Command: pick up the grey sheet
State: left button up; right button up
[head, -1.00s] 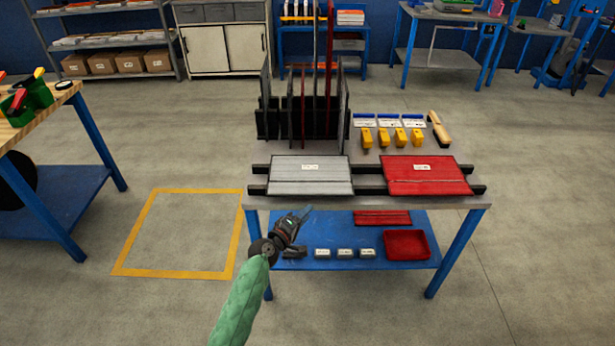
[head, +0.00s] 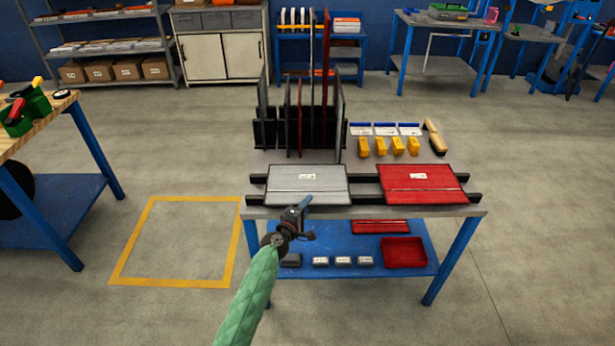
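A flat grey sheet (head: 307,178) with a small white label lies across two dark rails (head: 365,198) on the workbench, on the left half. Other thin sheets stand upright in a black rack (head: 296,133) behind it; some look grey or dark, and one is red (head: 326,60). My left gripper (head: 304,204) is at the bench's front edge, just in front of the flat grey sheet's near edge. It appears small and end-on, so its finger gap is unclear, and I see nothing held in it. My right gripper is out of view.
A red panel (head: 420,178) lies on the rails to the right. Yellow blocks (head: 397,146), white-labelled blue holders (head: 385,129) and a brush (head: 435,138) sit behind it. The lower blue shelf (head: 340,293) holds a red tray (head: 404,252) and small boxes. A yellow-outlined floor square (head: 180,240) is empty.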

pick_arm(q)
jog(key=shift+w+d+f, duration=0.1)
jog(key=shift+w+d, duration=0.1)
jog(key=shift+w, duration=0.2)
grip_shut()
